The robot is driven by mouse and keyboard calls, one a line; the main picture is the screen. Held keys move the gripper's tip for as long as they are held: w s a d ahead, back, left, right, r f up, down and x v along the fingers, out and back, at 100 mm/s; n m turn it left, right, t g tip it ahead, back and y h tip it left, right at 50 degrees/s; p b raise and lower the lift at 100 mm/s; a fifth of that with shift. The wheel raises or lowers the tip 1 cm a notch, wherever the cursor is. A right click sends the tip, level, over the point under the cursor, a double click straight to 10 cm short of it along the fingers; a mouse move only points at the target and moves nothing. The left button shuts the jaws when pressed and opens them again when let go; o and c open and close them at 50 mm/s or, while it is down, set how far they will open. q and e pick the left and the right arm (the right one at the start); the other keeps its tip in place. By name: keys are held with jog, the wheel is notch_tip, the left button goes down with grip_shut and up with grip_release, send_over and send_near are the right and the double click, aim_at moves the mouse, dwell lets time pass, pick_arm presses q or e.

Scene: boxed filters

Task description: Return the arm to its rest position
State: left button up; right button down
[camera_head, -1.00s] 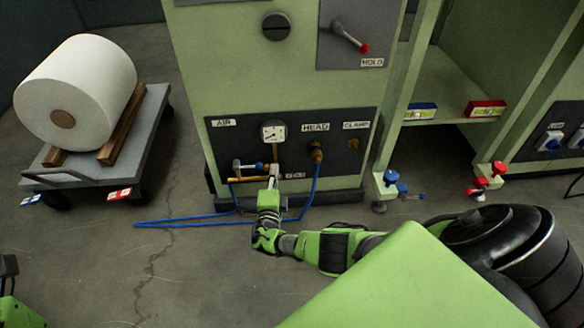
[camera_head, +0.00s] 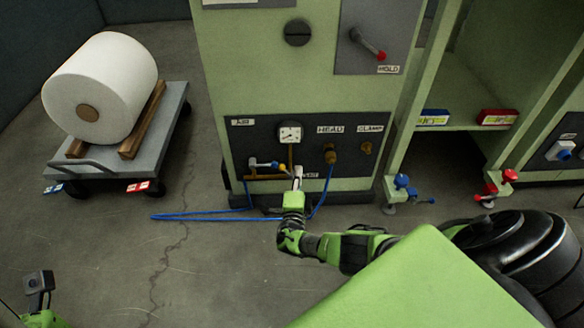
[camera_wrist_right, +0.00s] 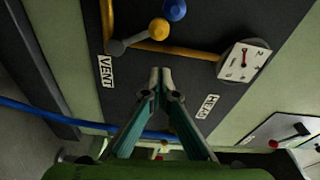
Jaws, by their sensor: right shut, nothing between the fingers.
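My right arm reaches up from the lower right in the head view. Its right gripper (camera_head: 298,176) is in front of the lower panel, just by the vent label. In the right wrist view the fingers of the right gripper (camera_wrist_right: 162,82) meet at the tips with nothing between them, in front of the dark panel (camera_wrist_right: 215,55) between the VENT and HEAD labels. A part of my left arm with its left gripper (camera_head: 38,284) shows at the lower left; its finger opening is not clear.
The green machine (camera_head: 240,75) carries a gauge (camera_head: 290,134), a blue-handled valve (camera_head: 262,163) and a brass HEAD fitting (camera_head: 330,154). A blue hose (camera_head: 200,216) runs down from there and loops over the floor. A cart (camera_head: 170,110) bears a white roll (camera_head: 100,85). Floor at front left is clear.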

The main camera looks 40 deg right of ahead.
jog(key=p+v, duration=0.2)
jog(key=v, duration=0.5)
jog(key=shift+s+f, duration=0.2)
